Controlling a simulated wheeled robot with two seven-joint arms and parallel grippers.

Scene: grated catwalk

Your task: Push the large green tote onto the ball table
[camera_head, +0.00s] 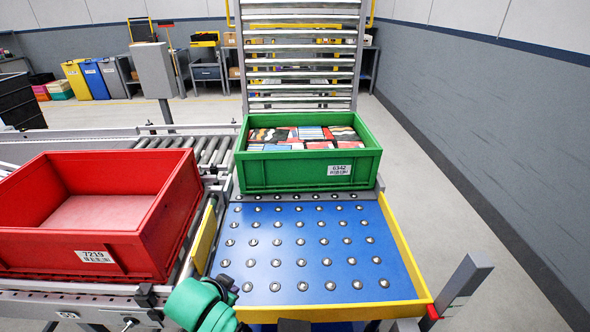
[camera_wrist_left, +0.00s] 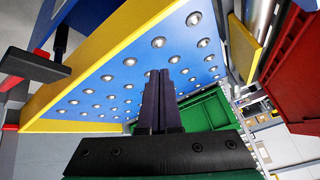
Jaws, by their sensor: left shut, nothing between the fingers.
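The large green tote (camera_head: 310,167), labelled 6342 and filled with colourful packages, stands upright at the far edge of the blue ball table (camera_head: 318,262). Its front wall is just behind the far row of balls, and most of the table surface is bare. My left gripper (camera_head: 230,286) is at the near left corner of the table, apart from the tote. In the left wrist view its fingers (camera_wrist_left: 160,82) are together and empty, with the ball table (camera_wrist_left: 112,82) behind them and the green tote (camera_wrist_left: 203,112) beyond. My right gripper is not in view.
A red tote (camera_head: 150,225), labelled 7219, stands on the conveyor to the left. A yellow rim (camera_head: 405,258) borders the table on the right and front. A grey post (camera_head: 465,280) stands at the near right. A roller conveyor (camera_head: 300,70) runs behind the green tote.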

